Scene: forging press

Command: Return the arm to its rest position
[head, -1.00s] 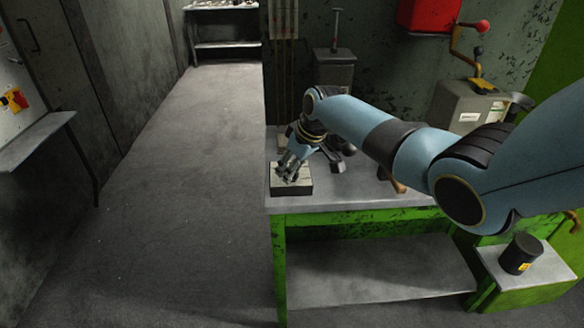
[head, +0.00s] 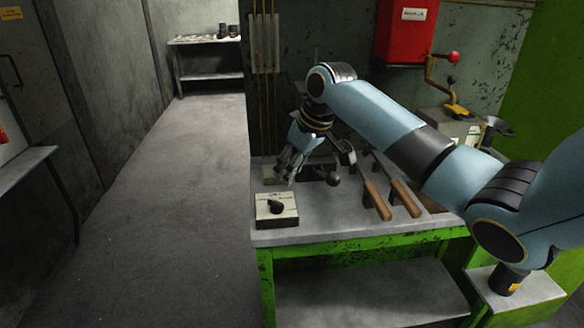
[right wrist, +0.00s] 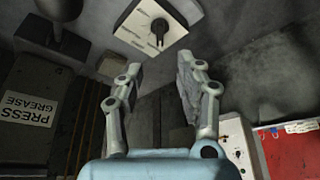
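My right gripper (head: 290,172) hangs over the back left part of the green workbench (head: 345,243), above and behind a small pale box with a black knob (head: 277,211). In the right wrist view its two fingers (right wrist: 158,90) are spread apart with nothing between them. The knob box (right wrist: 150,28) shows beyond the fingertips there, apart from them. My right arm reaches in from the right of the head view. My left gripper is in neither view.
Wooden-handled tools (head: 377,200) lie on the bench right of my gripper. A red box (head: 405,32) and a crank lever (head: 447,80) are at the back. A black canister (head: 508,279) stands at lower right. The floor (head: 165,210) left of the bench is clear.

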